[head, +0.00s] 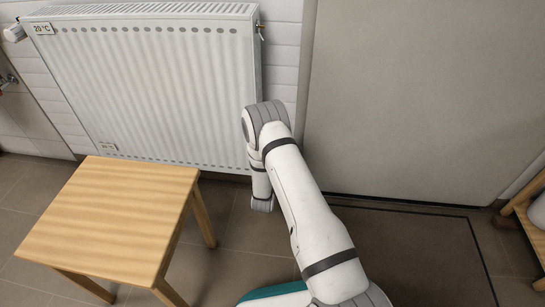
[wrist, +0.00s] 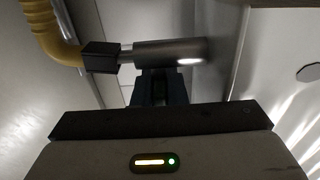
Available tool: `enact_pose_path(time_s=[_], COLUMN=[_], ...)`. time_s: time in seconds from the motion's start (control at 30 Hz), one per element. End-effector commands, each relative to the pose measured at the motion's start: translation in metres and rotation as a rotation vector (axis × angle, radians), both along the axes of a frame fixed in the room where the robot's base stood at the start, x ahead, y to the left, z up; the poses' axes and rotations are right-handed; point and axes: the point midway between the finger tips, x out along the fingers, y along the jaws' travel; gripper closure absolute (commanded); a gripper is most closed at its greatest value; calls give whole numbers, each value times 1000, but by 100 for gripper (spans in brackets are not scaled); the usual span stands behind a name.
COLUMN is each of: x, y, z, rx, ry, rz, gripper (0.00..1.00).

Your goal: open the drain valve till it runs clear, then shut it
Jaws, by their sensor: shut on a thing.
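In the wrist view, my gripper (wrist: 156,88) is shut on a grey metal cylinder (wrist: 185,50). A short bright stem joins the cylinder's left end to a black block (wrist: 101,57). A yellow ribbed hose (wrist: 47,28) curves down from the top left into that block. I cannot tell which of these parts is the drain valve or whether it is open. No water shows. The jaw tips are partly hidden by the dark bar of my gripper. In the head view my gripper is not visible; my arm reaches toward the radiator's lower right end.
A white radiator (head: 150,85) hangs on the wall. A wooden stool (head: 115,215) stands in front of it at left. A large pale panel (head: 410,95) fills the right. A wooden shelf (head: 524,228) is at the far right.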

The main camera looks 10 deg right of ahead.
Motion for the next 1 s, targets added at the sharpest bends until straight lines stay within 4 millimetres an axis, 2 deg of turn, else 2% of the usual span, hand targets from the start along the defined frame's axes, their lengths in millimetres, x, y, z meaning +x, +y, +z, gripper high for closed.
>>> enact_pose_path(time_s=[0.3,0.33,0.4,0.67,0.77,1.0], x=[-1,-1,-1,-1,-8,-46], y=[0,0,0,0,3,17], z=[-1,-1,-1,0,1,2], rx=[0,0,0,-1,-1,-1], ry=[3,3,3,1,3,7], rz=[-1,-1,-1,-1,-1,2], gripper=[100,87,81,79,79,79])
